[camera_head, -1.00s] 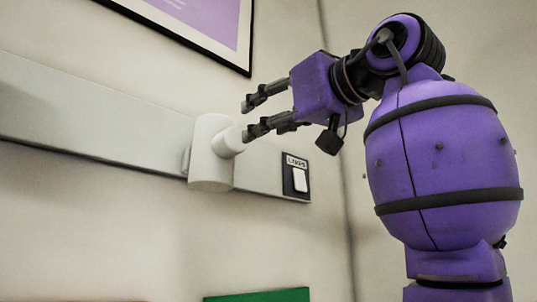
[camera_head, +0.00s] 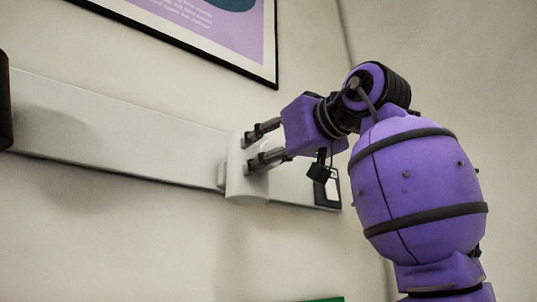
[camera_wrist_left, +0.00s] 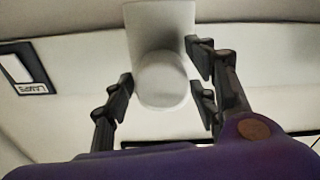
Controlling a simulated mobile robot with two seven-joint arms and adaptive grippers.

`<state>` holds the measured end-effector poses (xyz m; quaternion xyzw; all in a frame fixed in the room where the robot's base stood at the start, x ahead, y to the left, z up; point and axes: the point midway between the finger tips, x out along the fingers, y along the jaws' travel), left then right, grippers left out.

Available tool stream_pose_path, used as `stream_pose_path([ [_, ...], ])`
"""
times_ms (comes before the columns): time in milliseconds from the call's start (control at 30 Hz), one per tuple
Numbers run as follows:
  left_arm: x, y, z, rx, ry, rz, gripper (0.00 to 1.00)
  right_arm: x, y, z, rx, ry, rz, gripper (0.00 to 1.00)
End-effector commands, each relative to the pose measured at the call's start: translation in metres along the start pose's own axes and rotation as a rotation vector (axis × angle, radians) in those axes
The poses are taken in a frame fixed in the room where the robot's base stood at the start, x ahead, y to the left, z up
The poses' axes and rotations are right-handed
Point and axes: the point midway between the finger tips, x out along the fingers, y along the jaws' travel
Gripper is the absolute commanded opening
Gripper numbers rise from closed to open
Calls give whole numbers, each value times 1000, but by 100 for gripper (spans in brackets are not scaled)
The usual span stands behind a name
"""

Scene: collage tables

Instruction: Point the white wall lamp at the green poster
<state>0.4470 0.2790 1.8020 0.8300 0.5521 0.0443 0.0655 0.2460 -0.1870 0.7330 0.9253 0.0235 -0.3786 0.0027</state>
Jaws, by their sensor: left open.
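The white wall lamp (camera_head: 245,187) is a cylinder mounted on the pale wall rail. My left gripper (camera_head: 249,150) is open in front of it, with its dark fingers over the lamp's upper part. In the left wrist view the rounded end of the lamp (camera_wrist_left: 162,82) lies between the open fingers of the left gripper (camera_wrist_left: 163,98); contact cannot be told. The green poster (camera_head: 325,299) shows only as a strip at the bottom edge of the head view. My right gripper is not in view.
The pale rail (camera_head: 120,130) runs along the wall. A dark labelled switch plate (camera_head: 329,190) sits at its right end, near the gripper. A black-framed purple poster (camera_head: 190,35) hangs above. A black object (camera_head: 4,105) is cut off at the left edge.

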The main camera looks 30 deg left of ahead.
Motion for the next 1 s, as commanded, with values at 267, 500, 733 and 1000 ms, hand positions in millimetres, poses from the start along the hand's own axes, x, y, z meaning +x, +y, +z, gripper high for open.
stream_pose_path([
  [267,0,1,1,2,-1,1,20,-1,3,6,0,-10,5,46],
  [500,0,2,0,2,1,2,0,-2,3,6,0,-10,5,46],
  [733,1,1,-1,-112,4,-1,0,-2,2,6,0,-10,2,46],
  [1000,0,0,-3,-379,6,3,0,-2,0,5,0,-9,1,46],
])
